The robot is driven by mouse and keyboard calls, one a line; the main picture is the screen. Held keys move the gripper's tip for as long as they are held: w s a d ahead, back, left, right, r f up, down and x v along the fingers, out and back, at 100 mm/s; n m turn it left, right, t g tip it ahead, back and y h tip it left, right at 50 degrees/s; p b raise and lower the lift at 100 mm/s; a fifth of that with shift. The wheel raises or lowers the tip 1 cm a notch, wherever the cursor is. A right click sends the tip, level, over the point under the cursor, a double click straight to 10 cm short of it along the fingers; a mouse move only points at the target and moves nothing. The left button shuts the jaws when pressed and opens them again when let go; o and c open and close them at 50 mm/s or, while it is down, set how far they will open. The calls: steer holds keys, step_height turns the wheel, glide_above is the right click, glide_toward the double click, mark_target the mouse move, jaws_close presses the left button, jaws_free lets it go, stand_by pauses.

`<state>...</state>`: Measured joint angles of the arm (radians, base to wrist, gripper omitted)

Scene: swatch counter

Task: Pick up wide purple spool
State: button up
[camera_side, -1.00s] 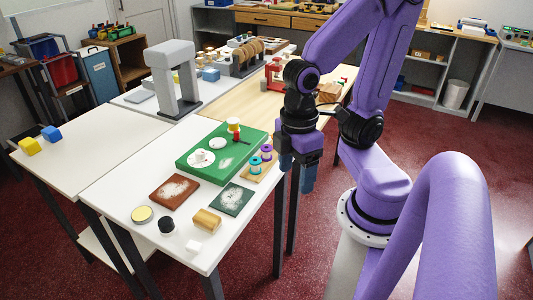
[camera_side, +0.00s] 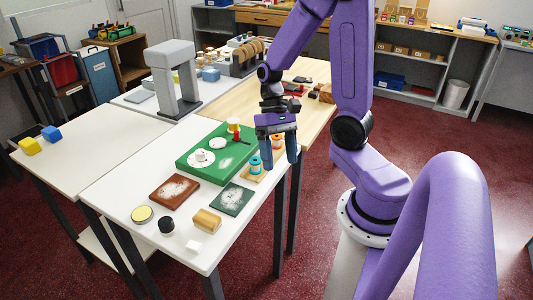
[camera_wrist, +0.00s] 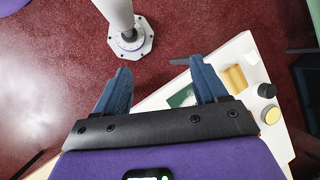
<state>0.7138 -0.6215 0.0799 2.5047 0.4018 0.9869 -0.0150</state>
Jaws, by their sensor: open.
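Two small spools stand on a wooden tray (camera_side: 247,174) at the right edge of the white table. The near spool (camera_side: 255,165) shows orange and teal. The far spool (camera_side: 277,142), also orange and teal, shows between my gripper's fingers in the side view. No clearly purple spool shows now. My gripper (camera_side: 279,163) is open and points down beside the tray; whether its fingers surround the far spool or only overlap it in the picture, I cannot tell. In the wrist view my gripper (camera_wrist: 160,66) has spread fingers with floor between them; no spool shows there.
A green board (camera_side: 197,174) with white discs and a small figure lies left of the tray. A brown square (camera_side: 174,190), a dark green square (camera_side: 232,199), a wooden block (camera_side: 207,221) and a black pot (camera_side: 166,225) are nearer. Open floor lies right.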

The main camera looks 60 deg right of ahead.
steer(key=s+d+f+m+t+h, duration=0.1)
steer(key=s+d+f+m+t, duration=0.1)
steer(key=d+m+t, duration=1)
steer(key=s+d+f+m+t+h, duration=0.1)
steer(key=d+f+m+t, duration=0.35)
steer(key=m, duration=1.35)
steer(key=x, duration=0.5)
steer(key=d+x, duration=0.1)
steer(key=x, duration=0.4)
steer(key=w+r+x, duration=0.1)
steer(key=x, duration=0.5)
steer(key=shift+d+r, duration=0.1)
steer(key=shift+d, duration=0.3)
steer(key=c, duration=1.1)
